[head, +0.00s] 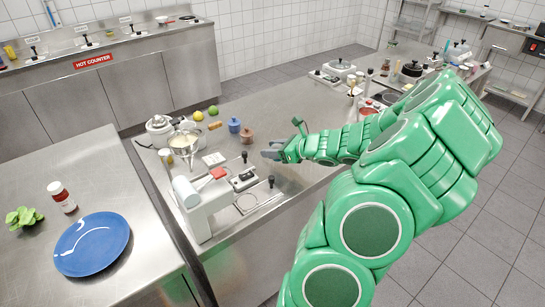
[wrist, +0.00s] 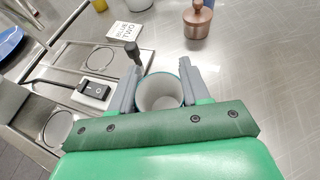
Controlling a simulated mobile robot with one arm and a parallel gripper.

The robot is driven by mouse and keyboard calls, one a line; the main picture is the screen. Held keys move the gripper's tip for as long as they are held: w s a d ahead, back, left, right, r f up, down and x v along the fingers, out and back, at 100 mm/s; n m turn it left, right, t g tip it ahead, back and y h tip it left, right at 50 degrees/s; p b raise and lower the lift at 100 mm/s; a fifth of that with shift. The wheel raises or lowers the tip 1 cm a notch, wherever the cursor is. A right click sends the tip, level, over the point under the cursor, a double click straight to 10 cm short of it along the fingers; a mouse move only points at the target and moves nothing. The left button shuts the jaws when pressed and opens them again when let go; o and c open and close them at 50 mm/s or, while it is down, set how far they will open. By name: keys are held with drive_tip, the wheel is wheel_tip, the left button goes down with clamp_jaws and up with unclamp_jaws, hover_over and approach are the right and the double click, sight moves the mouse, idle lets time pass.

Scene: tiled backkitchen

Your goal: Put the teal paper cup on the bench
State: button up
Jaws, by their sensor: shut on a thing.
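The teal paper cup (wrist: 160,93) is between the two grey fingers of my gripper (wrist: 161,66) in the wrist view. I look into its pale inside, and a teal rim shows. My gripper is shut on it, one finger on each side. In the head view my gripper (head: 284,146) is over the steel bench (head: 290,104), right of the switch box; the cup cannot be made out there. I cannot tell whether the cup touches the bench top.
A copper-coloured pot (wrist: 198,20) and a blue pot (head: 234,125) stand beyond. A white machine (head: 203,205) is at the near left. Bare steel lies right of the pots.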

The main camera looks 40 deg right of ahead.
sight(272, 164)
drive_tip(key=shift+w+d+f, duration=0.15)
drive_tip(key=shift+w+f, duration=0.15)
drive_tip(key=shift+f, duration=1.6)
drive_tip(key=shift+f, duration=0.1)
drive_tip(key=o, duration=1.1)
drive_tip(key=shift+c, duration=0.2)
drive_tip(key=shift+s+d+r, duration=0.1)
drive_tip(key=shift+s+r, duration=0.1)
drive_tip(key=shift+v, duration=5.75)
